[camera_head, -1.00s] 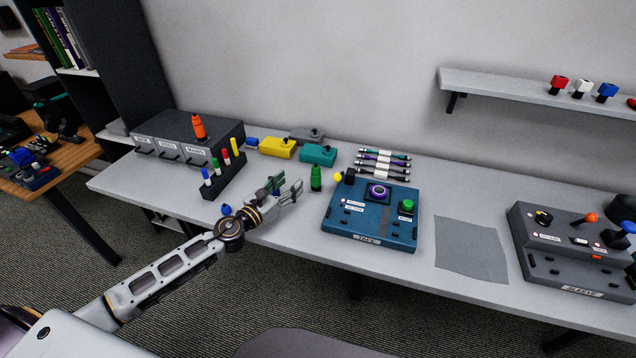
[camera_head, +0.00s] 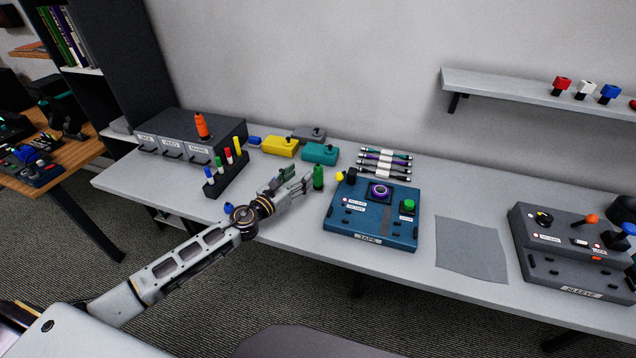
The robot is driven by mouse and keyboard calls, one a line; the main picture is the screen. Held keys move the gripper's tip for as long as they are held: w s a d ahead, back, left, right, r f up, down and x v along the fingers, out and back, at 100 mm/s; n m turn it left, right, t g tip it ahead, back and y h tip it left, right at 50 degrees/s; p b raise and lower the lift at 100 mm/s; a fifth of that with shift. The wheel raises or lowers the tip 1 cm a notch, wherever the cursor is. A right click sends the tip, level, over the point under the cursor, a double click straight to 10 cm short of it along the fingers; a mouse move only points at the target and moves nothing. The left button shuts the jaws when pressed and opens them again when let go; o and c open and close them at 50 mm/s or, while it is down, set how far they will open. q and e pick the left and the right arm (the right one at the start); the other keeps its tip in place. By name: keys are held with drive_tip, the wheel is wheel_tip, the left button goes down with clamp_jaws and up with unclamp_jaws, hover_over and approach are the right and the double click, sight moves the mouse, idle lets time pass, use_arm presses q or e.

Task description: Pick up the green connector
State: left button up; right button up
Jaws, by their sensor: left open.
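The green connector (camera_head: 318,177) stands upright on the grey table, just left of the blue tape station. My left gripper (camera_head: 302,182) reaches in from the left over the table. Its open fingers point toward the green connector, with the tips right beside its left side. I cannot tell from this view whether the fingertips touch it. My right gripper is not in view.
The blue tape station (camera_head: 371,224) is close to the right of the connector, with a small yellow piece (camera_head: 340,176) between. A dark marker rack (camera_head: 226,179) stands to the left. Yellow (camera_head: 280,147) and teal (camera_head: 320,153) boxes stand behind. A grey mat (camera_head: 471,249) lies bare at right.

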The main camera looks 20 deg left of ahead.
sight(317, 164)
use_arm(q)
drive_tip(key=shift+p+x, duration=0.35)
drive_tip(key=shift+x, duration=2)
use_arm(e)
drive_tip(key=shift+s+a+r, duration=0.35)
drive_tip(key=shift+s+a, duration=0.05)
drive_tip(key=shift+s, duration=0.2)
use_arm(q)
drive_tip(key=shift+d, duration=0.1)
drive_tip(key=shift+d+f+x, duration=0.15)
drive_tip(key=shift+x, duration=1.15)
drive_tip(key=shift+d+f+x, duration=0.1)
drive_tip(key=shift+f+x, duration=0.05)
drive_tip(key=shift+x, duration=1.1)
drive_tip(key=shift+s, duration=0.1)
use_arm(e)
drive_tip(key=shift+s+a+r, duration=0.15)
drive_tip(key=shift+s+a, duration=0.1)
use_arm(q)
clamp_jaws()
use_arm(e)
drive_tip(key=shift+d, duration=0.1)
